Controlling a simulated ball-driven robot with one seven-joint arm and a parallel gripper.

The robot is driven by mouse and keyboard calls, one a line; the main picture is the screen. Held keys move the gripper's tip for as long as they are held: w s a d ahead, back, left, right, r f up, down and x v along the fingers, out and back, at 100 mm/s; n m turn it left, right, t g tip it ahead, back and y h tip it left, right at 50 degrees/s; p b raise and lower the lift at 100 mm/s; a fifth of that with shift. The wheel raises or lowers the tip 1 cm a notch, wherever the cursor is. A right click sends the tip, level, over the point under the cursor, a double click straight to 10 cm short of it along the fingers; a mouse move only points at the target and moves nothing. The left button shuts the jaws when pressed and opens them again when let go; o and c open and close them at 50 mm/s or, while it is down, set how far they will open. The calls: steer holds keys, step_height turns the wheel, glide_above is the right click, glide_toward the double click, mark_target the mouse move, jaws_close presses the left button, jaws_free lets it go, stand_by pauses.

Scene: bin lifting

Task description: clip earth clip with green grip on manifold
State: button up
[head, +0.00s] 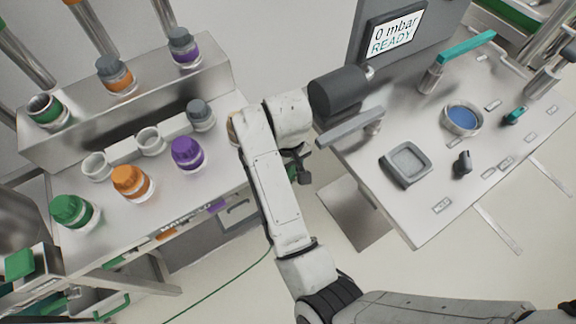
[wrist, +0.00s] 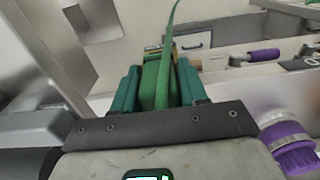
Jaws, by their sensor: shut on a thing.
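In the wrist view my gripper (wrist: 158,85) has teal fingers, shut on the green grip of the earth clip (wrist: 152,85). A green cable (wrist: 173,25) runs up from it. The clip's jaws are hidden behind the grip, so I cannot tell whether they touch anything. In the head view my arm hides the gripper and clip, near the right end of the metal bench (head: 110,240) with coloured caps. Its front edge carries a partly readable label that may name the manifold, with orange (head: 165,235) and purple (head: 216,206) marks. A purple handle (wrist: 262,55) shows at right in the wrist view.
Capped jars stand on the bench: green (head: 73,211), orange (head: 131,182) and purple (head: 187,153). A purple cap (wrist: 292,150) is close at right in the wrist view. A second table (head: 440,210) with a "READY" screen (head: 395,30) stands at right. A green cable (head: 220,290) crosses the floor.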

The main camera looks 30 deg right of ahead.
steer(key=o, duration=1.3)
steer(key=shift+o, duration=0.2)
step_height(320, 180, up, 10)
steer(key=p, duration=0.3)
steer(key=shift+f+p, duration=0.25)
steer(key=shift+p, duration=0.15)
steer(key=shift+r+p, duration=0.3)
steer(key=shift+r, duration=0.3)
